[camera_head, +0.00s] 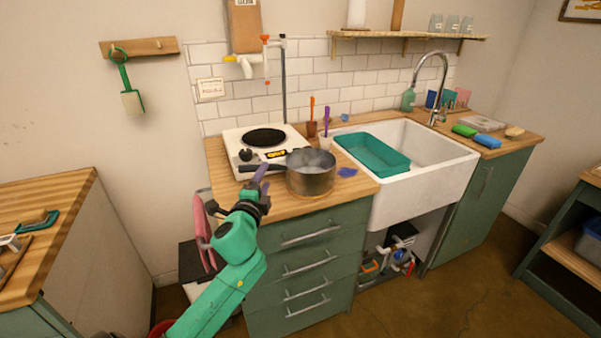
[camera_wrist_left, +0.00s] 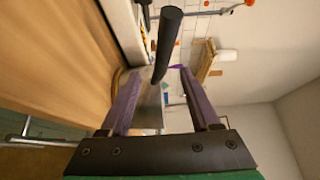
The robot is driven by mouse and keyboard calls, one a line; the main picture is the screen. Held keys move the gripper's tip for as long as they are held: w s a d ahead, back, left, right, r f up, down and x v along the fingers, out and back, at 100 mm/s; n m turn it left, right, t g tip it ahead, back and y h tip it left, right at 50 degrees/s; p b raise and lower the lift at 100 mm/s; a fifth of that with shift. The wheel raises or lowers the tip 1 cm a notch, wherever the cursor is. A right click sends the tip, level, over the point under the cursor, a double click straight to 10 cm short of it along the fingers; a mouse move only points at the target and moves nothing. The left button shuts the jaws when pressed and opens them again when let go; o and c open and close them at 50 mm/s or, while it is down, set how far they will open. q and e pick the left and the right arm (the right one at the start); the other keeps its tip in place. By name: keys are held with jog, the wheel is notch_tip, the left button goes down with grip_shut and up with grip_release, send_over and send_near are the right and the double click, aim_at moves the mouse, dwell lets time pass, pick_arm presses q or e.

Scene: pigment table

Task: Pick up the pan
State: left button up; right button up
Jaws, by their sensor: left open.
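The pan (camera_head: 311,180) is a grey metal saucepan standing upright on the wooden counter, in front of the hot plate. Its dark handle (camera_head: 262,168) points left, toward the hot plate's front edge. My left gripper (camera_head: 262,176) is open at the handle, left of the pan's body. In the left wrist view the purple fingers of the gripper (camera_wrist_left: 162,72) are spread, and the black handle (camera_wrist_left: 168,35) shows beyond and between their tips. Whether a finger touches the handle I cannot tell. My right gripper is not in view.
A white hot plate (camera_head: 237,138) stands behind the pan. A purple patch (camera_head: 347,172) lies right of the pan on the counter. The white sink (camera_head: 445,165) with a teal tray (camera_head: 372,153) is at the right.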

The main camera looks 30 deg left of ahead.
aim_at(270, 169)
pick_arm(q)
jog(key=p+x, duration=0.1)
jog(key=x, duration=0.4)
jog(key=shift+w+d+r, duration=0.15)
jog(key=shift+w, duration=0.05)
jog(key=shift+w+a, duration=0.2)
jog(key=shift+w, duration=0.2)
jog(key=shift+s, duration=0.15)
grip_shut()
dwell(0.5)
